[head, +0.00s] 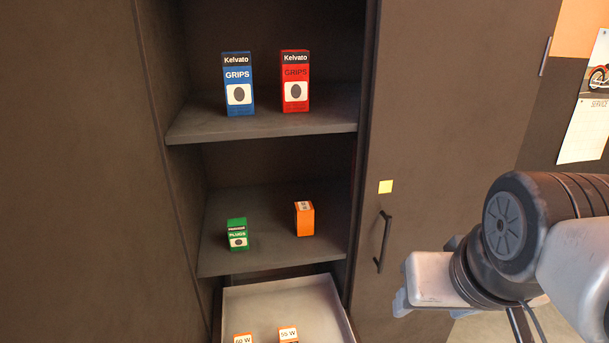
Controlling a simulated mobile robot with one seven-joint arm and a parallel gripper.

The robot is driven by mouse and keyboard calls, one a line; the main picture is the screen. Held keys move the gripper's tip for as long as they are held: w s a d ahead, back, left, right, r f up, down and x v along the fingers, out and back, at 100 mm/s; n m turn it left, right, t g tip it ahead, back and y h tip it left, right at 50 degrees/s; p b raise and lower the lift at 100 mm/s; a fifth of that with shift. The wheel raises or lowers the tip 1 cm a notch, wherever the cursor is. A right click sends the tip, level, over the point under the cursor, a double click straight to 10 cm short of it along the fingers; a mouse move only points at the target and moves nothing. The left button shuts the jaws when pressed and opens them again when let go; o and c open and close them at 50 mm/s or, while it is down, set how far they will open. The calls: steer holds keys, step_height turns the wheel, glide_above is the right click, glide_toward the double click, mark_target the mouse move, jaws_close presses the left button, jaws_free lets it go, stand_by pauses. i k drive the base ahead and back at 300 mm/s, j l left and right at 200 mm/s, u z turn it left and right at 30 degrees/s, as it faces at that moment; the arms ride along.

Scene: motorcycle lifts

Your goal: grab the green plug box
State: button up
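The green plug box (237,234) is a small upright carton labelled "PLUGS". It stands on the left part of the cabinet's middle shelf (270,252), near the front edge. My gripper (402,287) is at the lower right, in front of the right-hand door and well to the right of the green box. It is apart from the box and seen from the side. The gap between its fingers does not show clearly.
An orange box (304,219) stands to the right on the same shelf. A blue grips box (238,84) and a red grips box (295,81) stand on the shelf above. Below, a pale drawer (270,301) holds small orange boxes. A door handle (383,242) sticks out near my gripper.

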mark_target(237, 228)
steer(key=i+l+u, duration=0.25)
steer(key=l+u, duration=0.2)
steer(key=l, duration=0.25)
steer(key=i+l+u, duration=0.1)
steer(key=l+u, duration=0.15)
steer(key=l, duration=0.15)
